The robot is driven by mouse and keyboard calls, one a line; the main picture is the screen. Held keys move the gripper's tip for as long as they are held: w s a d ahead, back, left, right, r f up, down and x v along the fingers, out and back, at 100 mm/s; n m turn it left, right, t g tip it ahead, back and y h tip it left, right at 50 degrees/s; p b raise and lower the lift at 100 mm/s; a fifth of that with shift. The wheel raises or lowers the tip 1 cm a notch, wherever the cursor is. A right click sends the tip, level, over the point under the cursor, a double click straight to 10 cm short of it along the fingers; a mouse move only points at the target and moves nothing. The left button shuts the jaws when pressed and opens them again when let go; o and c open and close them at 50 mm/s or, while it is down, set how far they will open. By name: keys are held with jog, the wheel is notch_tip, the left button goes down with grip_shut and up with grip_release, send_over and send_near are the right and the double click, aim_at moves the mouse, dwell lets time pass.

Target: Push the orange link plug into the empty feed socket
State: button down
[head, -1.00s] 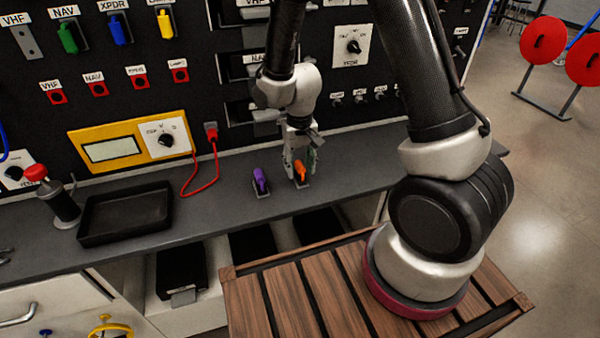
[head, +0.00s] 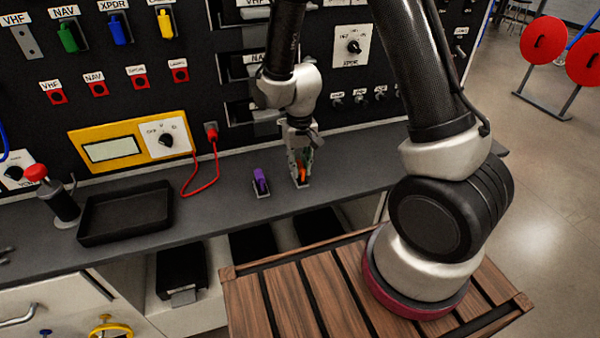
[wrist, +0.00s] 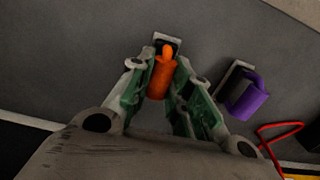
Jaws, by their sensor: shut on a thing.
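The orange link plug (head: 303,173) stands in a small grey holder on the grey bench. My gripper (head: 300,168) points down and is shut on it. In the wrist view the orange plug (wrist: 161,77) shows between the green-padded fingers of my gripper (wrist: 158,82), its tip over the pale-edged holder (wrist: 167,40). On the black panel, the grey VHF feed socket (head: 28,42) at the upper left is empty. The sockets to its right hold a green plug (head: 69,37), a blue plug (head: 120,29) and a yellow plug (head: 164,23).
A purple plug (head: 260,179) stands in its own holder just left of my gripper. A red cable (head: 190,175) loops onto the bench from the panel. A black tray (head: 126,214) and a red-topped lever (head: 58,196) are farther left. The bench between tray and purple plug is mostly clear.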

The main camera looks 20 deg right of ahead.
jog(key=shift+r, duration=0.65)
jog(key=shift+r, duration=0.85)
